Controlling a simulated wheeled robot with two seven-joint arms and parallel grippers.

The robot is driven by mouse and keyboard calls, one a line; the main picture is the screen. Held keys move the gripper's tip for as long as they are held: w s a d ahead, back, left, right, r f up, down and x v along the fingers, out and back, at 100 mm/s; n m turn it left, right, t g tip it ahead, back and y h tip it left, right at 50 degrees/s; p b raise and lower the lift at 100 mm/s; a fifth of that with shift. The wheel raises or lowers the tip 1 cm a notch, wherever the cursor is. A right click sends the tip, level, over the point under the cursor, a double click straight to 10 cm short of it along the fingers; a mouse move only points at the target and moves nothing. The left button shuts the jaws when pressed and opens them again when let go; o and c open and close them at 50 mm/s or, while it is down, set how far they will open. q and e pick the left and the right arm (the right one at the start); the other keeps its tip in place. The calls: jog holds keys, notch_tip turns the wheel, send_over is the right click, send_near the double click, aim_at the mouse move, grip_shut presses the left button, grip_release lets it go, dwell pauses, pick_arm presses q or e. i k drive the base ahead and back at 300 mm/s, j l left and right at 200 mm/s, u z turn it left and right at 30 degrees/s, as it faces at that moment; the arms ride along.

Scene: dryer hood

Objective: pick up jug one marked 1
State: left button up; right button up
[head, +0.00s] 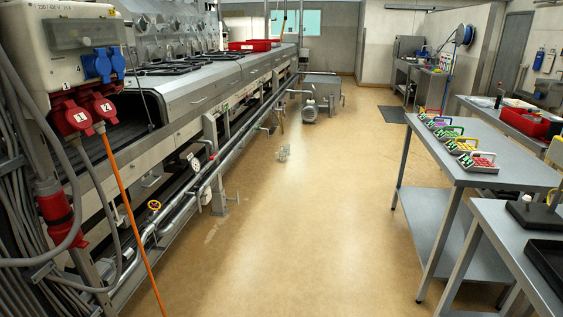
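I cannot make out a jug marked 1 in the head view. A red plug (73,118) with a white label 1 sits in the socket box at the left, beside a red plug (100,105) with a label 2. Several small grey trays (477,163) with coloured handles stand in a row on a steel table (515,175) at the right; any markings on them are too small to read. Neither of my grippers shows in this view.
A long steel machine (190,90) with pipes along its front runs down the left. An orange cable (130,220) hangs from the plugs to the floor. A black tray (548,262) lies on the near right table. The tan floor (300,220) between is mostly open.

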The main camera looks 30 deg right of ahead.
aim_at(283, 154)
jog(key=i+l+z, duration=0.3)
jog(key=i+l, duration=0.15)
jog(key=i+l+z, duration=0.3)
jog(key=i, duration=0.4)
jog(key=i+l+z, duration=0.3)
jog(key=i, duration=0.3)
jog(key=i+j+z, duration=0.1)
jog(key=i+z, duration=0.15)
jog(key=i, duration=1.65)
jog(key=i+l, duration=0.1)
jog(key=i, duration=2.4)
jog(key=i+l+u, duration=0.1)
jog(key=i+u, duration=0.15)
jog(key=i, duration=0.45)
jog(key=i+l+z, duration=0.1)
jog(key=z, duration=0.25)
jog(key=i+z, duration=0.35)
jog(key=i, duration=1.8)
